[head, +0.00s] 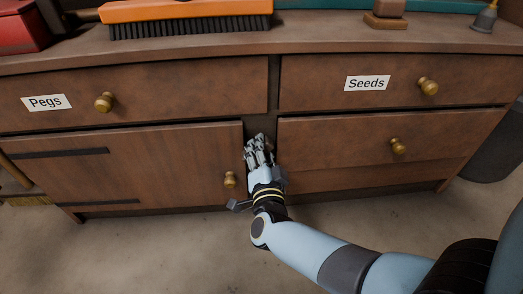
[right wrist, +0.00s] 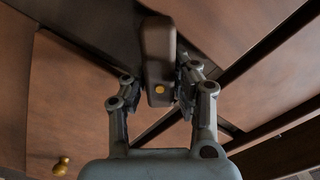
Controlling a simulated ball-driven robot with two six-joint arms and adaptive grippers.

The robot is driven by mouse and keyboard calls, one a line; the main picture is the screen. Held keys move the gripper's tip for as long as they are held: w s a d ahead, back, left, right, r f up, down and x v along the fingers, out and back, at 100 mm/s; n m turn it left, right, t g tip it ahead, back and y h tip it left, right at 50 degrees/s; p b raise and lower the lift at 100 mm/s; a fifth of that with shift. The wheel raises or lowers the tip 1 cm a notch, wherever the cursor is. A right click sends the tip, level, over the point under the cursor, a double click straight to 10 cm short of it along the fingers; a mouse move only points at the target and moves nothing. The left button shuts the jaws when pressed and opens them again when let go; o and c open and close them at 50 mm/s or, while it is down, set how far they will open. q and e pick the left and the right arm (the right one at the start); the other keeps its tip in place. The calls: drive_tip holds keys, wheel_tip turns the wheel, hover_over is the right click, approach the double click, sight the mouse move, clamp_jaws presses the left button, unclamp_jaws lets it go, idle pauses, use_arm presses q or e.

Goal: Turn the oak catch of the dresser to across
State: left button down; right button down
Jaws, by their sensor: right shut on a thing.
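The dresser (head: 150,80) is dark brown wood with drawers and a lower left door (head: 150,170). The oak catch (right wrist: 158,45) shows in the right wrist view as a rounded brown bar with a brass screw head near its lower end. It points up that picture; its exact angle to the door is hard to tell. My right gripper (right wrist: 158,92) has its fingers on both sides of the catch at the screw end, shut on it. In the head view the right gripper (head: 258,146) is at the upright beside the door and hides the catch. My left gripper is not in view.
Brass knobs stick out from the door (head: 230,180), the Pegs drawer (head: 104,102), the Seeds drawer (head: 428,86) and the drawer below it (head: 398,146). An orange brush (head: 185,12) and a bell (head: 485,18) stand on top. The floor in front is clear.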

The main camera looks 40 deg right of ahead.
drive_tip(key=m+b, duration=0.1)
drive_tip(key=m, duration=0.4)
drive_tip(key=shift+f, duration=0.15)
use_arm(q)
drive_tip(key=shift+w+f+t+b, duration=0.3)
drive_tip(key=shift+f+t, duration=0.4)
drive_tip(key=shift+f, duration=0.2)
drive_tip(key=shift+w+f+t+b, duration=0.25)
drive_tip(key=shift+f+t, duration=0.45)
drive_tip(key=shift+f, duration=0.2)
use_arm(e)
drive_tip(key=shift+m, duration=1.6)
drive_tip(key=c, duration=1.3)
unclamp_jaws()
